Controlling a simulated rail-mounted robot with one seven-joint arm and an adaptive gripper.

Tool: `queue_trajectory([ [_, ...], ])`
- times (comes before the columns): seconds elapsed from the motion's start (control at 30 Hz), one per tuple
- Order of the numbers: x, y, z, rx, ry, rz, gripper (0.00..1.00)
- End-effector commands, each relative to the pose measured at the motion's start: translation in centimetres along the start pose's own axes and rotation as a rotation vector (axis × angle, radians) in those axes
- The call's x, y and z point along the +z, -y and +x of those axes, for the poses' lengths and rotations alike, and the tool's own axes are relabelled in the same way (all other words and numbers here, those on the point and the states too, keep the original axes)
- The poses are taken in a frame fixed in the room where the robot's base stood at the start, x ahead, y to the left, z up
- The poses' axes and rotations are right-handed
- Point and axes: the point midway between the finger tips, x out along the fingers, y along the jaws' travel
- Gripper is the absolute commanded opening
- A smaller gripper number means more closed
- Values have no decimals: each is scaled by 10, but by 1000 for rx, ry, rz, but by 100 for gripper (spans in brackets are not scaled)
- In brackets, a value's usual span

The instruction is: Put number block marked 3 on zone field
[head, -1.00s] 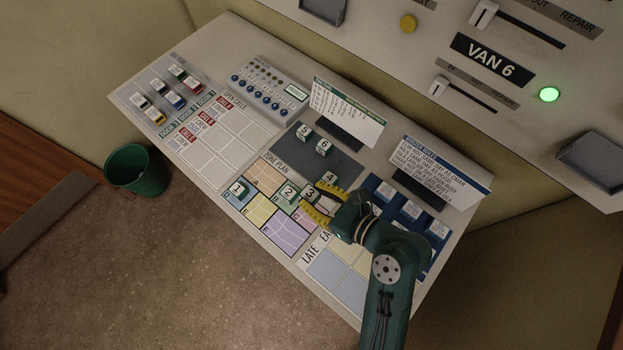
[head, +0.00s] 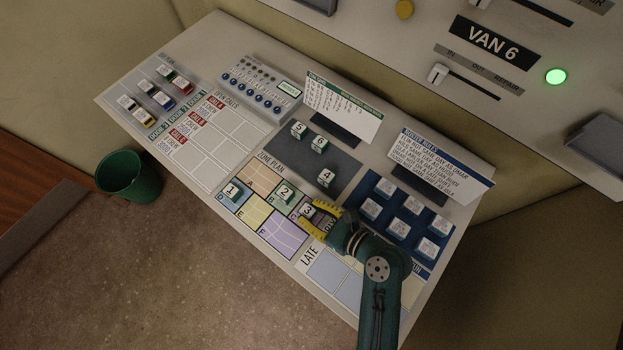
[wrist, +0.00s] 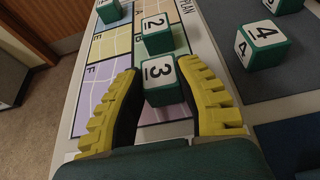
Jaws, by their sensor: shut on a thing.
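The white-topped green block marked 3 (head: 307,211) is between the fingers of my gripper (head: 320,215), which is shut on it.
Block 4 (head: 326,178) stands on the dark pad behind, with blocks 5 (head: 298,129) and 6 (head: 319,144). Blue-based name blocks (head: 411,205) stand to the right. The late board (head: 327,267) lies in front.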

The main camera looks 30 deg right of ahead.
Motion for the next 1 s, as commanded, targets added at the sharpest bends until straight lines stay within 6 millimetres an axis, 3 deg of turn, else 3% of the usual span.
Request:
queue_trajectory([
  [0.03, -1, 0, 0, 0, 0, 1, 37],
  [0.13, -1, 0, 0, 0, 0, 0, 56],
  [0.17, -1, 0, 0, 0, 0, 0, 57],
  [0.67, 1, 0, 0, 0, 0, -1, 57],
  [0.77, 2, 1, -12, -5, -2, 4, 57],
  [1.0, 4, 2, -72, -10, -1, 5, 57],
])
